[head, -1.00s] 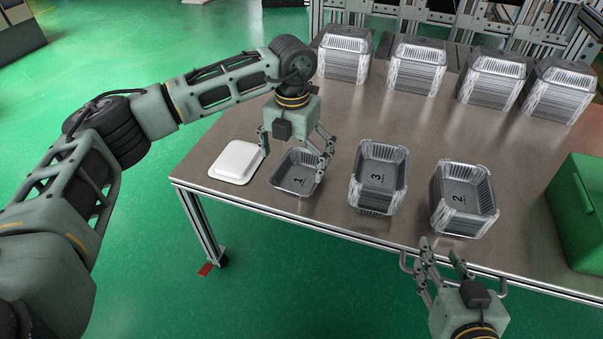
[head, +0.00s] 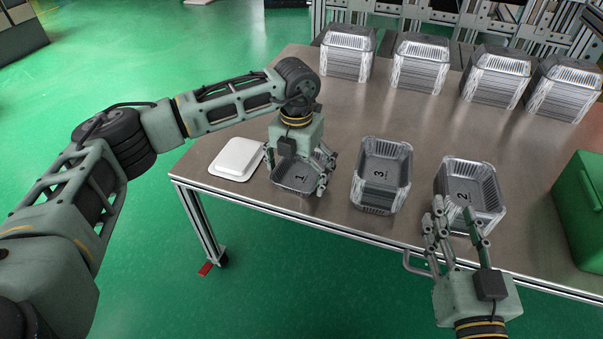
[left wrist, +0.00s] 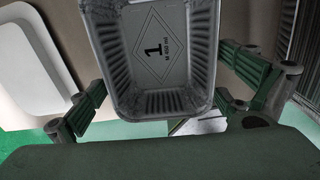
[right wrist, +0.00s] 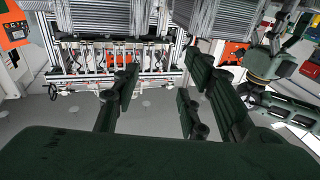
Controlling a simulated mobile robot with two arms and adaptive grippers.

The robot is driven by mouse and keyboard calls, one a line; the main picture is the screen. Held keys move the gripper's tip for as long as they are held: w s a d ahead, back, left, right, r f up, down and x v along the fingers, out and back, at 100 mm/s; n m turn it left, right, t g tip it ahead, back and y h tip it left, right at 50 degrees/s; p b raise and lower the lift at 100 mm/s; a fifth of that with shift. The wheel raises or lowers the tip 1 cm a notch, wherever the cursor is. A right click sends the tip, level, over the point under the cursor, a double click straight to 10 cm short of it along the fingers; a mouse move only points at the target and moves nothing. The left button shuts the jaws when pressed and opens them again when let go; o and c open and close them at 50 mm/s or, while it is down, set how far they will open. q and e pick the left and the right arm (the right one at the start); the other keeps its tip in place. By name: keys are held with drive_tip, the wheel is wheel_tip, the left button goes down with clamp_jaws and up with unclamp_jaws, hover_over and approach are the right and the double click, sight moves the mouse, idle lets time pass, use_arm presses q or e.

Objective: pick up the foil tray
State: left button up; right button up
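The foil tray marked 1 (head: 297,180) is a shallow grey tray lying by itself on the table. My left gripper (head: 297,170) is above it, pointing down and open, with fingers on two opposite sides. In the left wrist view the tray (left wrist: 160,102) lies between the spread fingers, with a small gap at the left finger; contact at the right is unclear. My right gripper (head: 455,212) is open and empty at the table's front edge, overlapping the stack marked 2 (head: 472,185) in the head view.
A white lid (head: 236,158) lies just left of the tray. A tray stack marked 3 (head: 383,175) stands to its right. Several more stacks (head: 347,55) line the back. A green box (head: 580,210) is at the right. The table's middle (head: 330,110) is clear.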

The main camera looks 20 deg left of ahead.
use_arm(q)
drive_tip(key=shift+c, duration=1.4)
